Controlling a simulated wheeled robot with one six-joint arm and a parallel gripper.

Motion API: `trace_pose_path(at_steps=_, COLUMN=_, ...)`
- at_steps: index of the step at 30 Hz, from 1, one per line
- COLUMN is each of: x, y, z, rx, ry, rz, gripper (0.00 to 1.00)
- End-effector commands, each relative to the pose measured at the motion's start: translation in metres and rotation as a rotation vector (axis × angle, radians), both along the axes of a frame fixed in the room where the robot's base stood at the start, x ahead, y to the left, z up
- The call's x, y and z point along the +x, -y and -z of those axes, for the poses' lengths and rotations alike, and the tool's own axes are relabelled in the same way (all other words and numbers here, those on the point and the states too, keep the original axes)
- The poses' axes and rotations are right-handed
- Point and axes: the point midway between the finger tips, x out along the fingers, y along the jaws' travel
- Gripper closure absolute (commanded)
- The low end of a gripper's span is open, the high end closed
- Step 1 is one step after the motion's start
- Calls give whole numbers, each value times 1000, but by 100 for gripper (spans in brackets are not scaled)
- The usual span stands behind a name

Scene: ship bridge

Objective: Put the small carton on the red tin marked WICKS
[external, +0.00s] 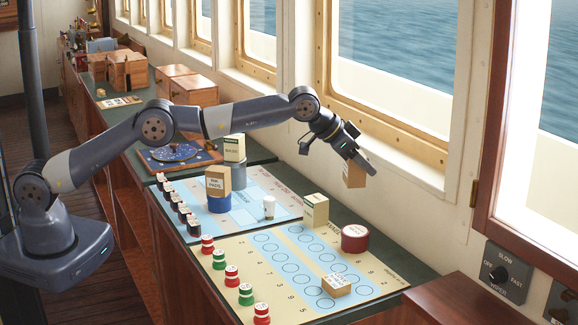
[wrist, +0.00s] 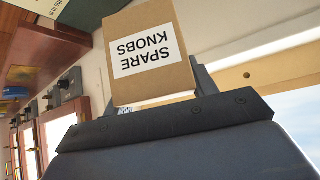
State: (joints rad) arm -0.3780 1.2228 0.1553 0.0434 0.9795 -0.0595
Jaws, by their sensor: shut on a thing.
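My gripper (external: 362,163) is shut on a brown carton (external: 353,177), held in the air near the window, above the counter. In the wrist view the carton (wrist: 150,85) has a white label reading SPARE KNOBS, upside down in the picture. A red tin (external: 355,241) with a pale top stands on the cream sheet, below the held carton and well apart from it. Its marking is too small to read. Another small brown carton (external: 337,287) with a white label lies on the sheet nearer the front.
A brown carton (external: 218,183) sits on a blue tin (external: 219,204), and a box (external: 234,149) on a grey tin (external: 232,177).

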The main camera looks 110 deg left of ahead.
Motion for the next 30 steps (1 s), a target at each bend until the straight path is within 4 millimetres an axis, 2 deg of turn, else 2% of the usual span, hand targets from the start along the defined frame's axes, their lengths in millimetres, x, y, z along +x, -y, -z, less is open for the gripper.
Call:
trace_pose_path(at_steps=1, x=7, y=10, z=4, rx=0, ry=0, rz=14, gripper=70)
trace_pose_path(at_steps=6, x=16, y=26, z=18, rx=0, ry=0, rz=35, gripper=70)
trace_pose_path(at_steps=15, x=16, y=27, z=66, rx=-1, ry=-1, rz=36, gripper=70)
trace_pose_path(at_steps=20, x=16, y=26, z=81, rx=-1, ry=-1, rz=36, gripper=70)
trace_pose_path(at_steps=25, x=16, y=26, z=105, rx=-2, ry=-2, rz=36, gripper=70)
trace_pose_path(at_steps=30, x=16, y=26, z=112, rx=0, ry=2, rz=36, gripper=70)
